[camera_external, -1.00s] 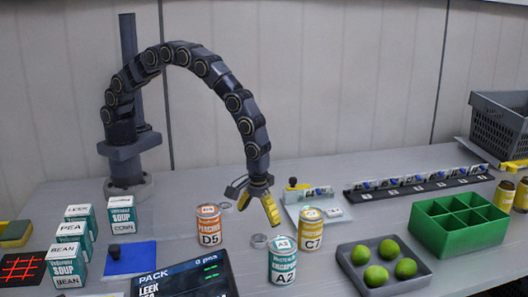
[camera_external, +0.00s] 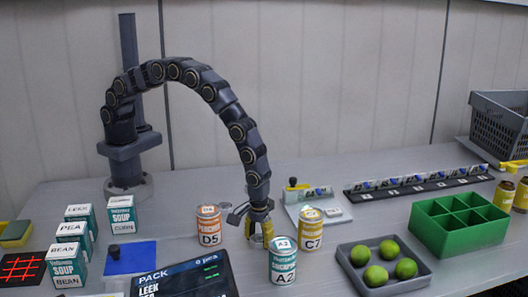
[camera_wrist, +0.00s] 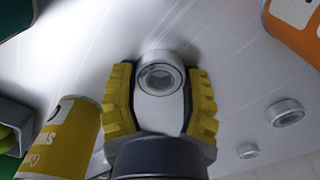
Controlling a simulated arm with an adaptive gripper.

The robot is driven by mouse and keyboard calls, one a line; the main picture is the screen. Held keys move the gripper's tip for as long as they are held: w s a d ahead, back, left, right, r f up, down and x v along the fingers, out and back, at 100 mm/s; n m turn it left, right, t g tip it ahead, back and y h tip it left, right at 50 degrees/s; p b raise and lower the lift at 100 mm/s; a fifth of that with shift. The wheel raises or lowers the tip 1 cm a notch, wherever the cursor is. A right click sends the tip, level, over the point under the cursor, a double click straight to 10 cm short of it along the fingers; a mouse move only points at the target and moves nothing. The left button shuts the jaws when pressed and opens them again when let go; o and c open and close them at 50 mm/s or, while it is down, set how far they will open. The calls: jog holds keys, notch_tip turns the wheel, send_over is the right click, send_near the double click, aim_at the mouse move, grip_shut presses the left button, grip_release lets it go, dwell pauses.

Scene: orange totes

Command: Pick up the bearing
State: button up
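A silver ring-shaped bearing (camera_wrist: 160,76) lies on the table, between the fingertips of my gripper in the wrist view. My gripper (camera_wrist: 162,90) has yellow ribbed fingers standing apart, one on each side of the bearing, very near its rim. I see no clear grip on it. In the external view my gripper (camera_external: 259,240) points down at the table between the orange D5 can and the yellow C7 can, and its fingers hide the bearing there. Two more metal rings, one larger (camera_wrist: 286,112) and one smaller (camera_wrist: 248,151), lie to the right in the wrist view.
The D5 can (camera_external: 209,228), teal A2 can (camera_external: 283,262) and C7 can (camera_external: 311,230) stand close around my gripper. A grey tray of limes (camera_external: 345,258), a green divided box (camera_external: 430,234) and a dark screen (camera_external: 185,283) are further out.

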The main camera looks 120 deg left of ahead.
dwell(0.3)
jog(key=shift+r, duration=0.6)
jog(key=s+r, duration=1.1)
jog(key=s, duration=0.3)
jog(key=shift+r, duration=0.4)
jog(key=n, duration=1)
send_near(228, 180)
jog(key=shift+s+a+f, duration=0.1)
jog(key=shift+f, duration=3.8)
jog(key=shift+f, duration=0.15)
